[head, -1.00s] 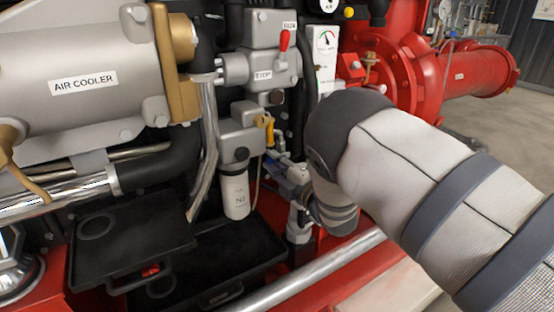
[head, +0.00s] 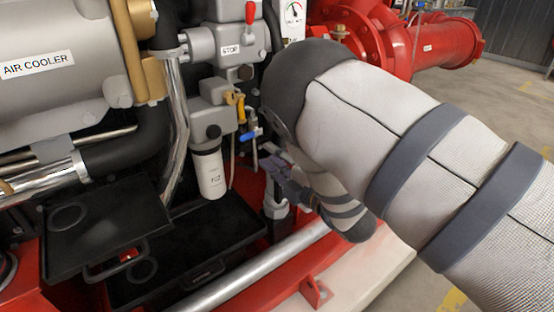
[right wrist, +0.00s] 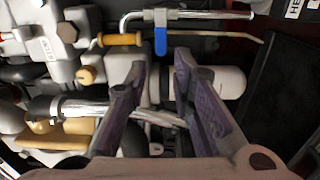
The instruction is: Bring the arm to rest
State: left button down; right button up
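My right arm (head: 390,140) comes in from the right in the head view, bent at the wrist. My right gripper (head: 280,182) points left toward the pump; its fingers are partly hidden by the wrist. In the right wrist view the two purplish fingers of the right gripper (right wrist: 160,72) stand apart with nothing held between them. The blue valve handle (head: 248,136) is up and left of the gripper, apart from it. In the right wrist view the blue handle (right wrist: 161,38) hangs just beyond the fingertips. My left gripper is not in view.
The yellow lever (head: 238,106), white filter canister (head: 209,174) and grey valve block (head: 212,118) stand left of the gripper. A silver pipe (head: 255,268) runs below. The red pump casing (head: 390,38) is behind my arm. Open floor (head: 510,95) lies to the right.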

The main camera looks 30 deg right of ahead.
jog(key=shift+s+d, duration=0.15)
jog(key=shift+s, duration=0.9)
